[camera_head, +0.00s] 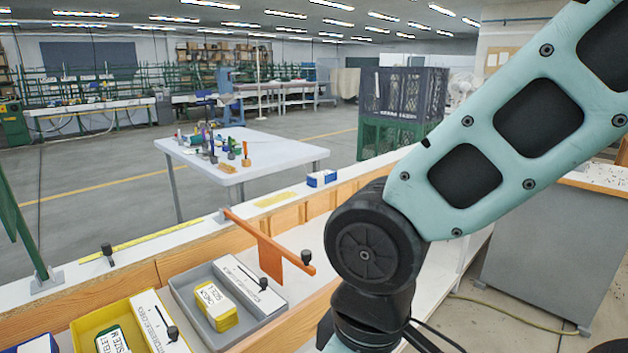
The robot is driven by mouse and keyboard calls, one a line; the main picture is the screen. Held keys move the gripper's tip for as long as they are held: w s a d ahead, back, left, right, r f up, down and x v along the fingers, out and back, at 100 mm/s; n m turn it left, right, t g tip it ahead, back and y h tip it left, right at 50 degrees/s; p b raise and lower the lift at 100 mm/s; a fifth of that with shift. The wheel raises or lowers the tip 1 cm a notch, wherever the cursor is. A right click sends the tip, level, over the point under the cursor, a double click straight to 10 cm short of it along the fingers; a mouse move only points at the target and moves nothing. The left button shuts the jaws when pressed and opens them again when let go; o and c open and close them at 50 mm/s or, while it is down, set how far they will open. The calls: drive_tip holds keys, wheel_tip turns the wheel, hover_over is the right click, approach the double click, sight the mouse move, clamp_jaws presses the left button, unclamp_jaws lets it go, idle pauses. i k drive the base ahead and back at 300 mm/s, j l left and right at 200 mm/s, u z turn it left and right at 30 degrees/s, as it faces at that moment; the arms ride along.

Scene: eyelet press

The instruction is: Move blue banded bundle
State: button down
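A small blue block with white on it (321,179) sits on the white ledge behind the wooden-fronted bench. It may be the blue banded bundle, but it is too small to be sure. Another blue and white item (38,344) is cut off at the bottom left corner, left of the yellow tray. My arm crosses the right side and bends downward at a dark joint near the bottom middle. My gripper is below the picture, so its fingers and anything in them are hidden.
A yellow tray (78,330) and a grey tray (184,297) with a yellow labelled block (215,306) stand on the bench. An orange bar (258,236) sticks out over it. A white table (285,150) with small items stands behind. White bench surface right of the grey tray looks clear.

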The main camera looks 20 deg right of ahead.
sight(315, 179)
drive_tip(key=l+u, duration=0.1)
drive_tip(key=u, duration=0.5)
drive_tip(key=l+u, duration=0.4)
drive_tip(key=l, duration=0.2)
drive_tip(key=l+u, duration=0.45)
drive_tip(key=l, duration=0.65)
drive_tip(key=k+l+u, duration=0.1)
drive_tip(key=l, duration=0.35)
drive_tip(key=k+l, duration=0.1)
drive_tip(key=l, duration=0.3)
drive_tip(key=k+l+u, duration=0.1)
drive_tip(key=l, duration=0.35)
drive_tip(key=k+l, duration=0.1)
drive_tip(key=l, duration=0.35)
drive_tip(key=k+l+u, duration=0.1)
drive_tip(key=l, duration=0.3)
drive_tip(key=k+l, duration=0.1)
drive_tip(key=l, duration=0.35)
drive_tip(key=k+l, duration=0.1)
drive_tip(key=l, duration=0.3)
drive_tip(key=u, duration=0.05)
